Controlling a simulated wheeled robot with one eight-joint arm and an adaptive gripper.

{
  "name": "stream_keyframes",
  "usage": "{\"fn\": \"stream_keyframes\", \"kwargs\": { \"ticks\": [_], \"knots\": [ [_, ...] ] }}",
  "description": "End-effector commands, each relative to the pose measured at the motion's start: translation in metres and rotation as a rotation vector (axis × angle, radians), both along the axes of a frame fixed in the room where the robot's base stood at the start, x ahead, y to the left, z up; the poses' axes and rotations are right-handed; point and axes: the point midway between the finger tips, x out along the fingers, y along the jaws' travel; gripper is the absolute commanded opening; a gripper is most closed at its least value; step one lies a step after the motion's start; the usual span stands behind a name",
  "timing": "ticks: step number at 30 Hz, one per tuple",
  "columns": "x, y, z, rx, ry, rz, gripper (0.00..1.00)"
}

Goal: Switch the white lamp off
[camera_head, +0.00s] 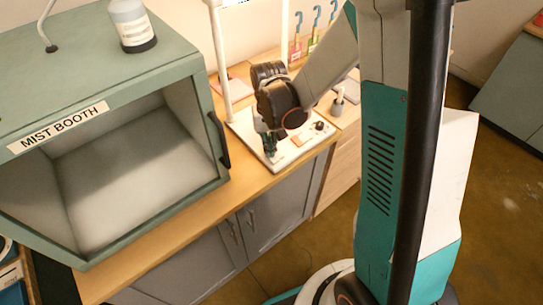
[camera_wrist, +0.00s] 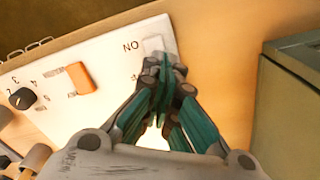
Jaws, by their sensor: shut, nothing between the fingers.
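The white lamp's base plate (camera_head: 243,124) lies on the wooden counter, with white posts (camera_head: 221,62) rising from it. In the wrist view the white panel (camera_wrist: 110,55) carries a pale rocker switch (camera_wrist: 153,45) beside the word ON; a second label is partly hidden by my fingers. An orange switch (camera_wrist: 80,77) and a black knob (camera_wrist: 22,98) sit further left. My gripper (camera_wrist: 166,72) is shut and empty, with its tips right at the pale switch; I cannot tell whether they touch it. In the head view my gripper (camera_head: 270,148) is low over the panel.
The green mist booth (camera_head: 165,62) stands left of the lamp, with a bottle (camera_head: 131,24) on top. Coloured hooked tags (camera_head: 314,38) hang behind the lamp. The counter's front edge (camera_head: 205,215) is clear, with grey cabinets (camera_head: 255,222) below.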

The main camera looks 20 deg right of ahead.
Motion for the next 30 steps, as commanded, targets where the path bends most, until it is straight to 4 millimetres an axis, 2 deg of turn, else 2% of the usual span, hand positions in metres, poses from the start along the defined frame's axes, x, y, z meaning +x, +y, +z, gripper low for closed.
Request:
{"fn": "stream_keyframes", "kwargs": {
  "ticks": [30],
  "knots": [
    [0.0, 0.0, -0.012, 0.0, 0.0, 0.0, 0.0]
  ]
}}
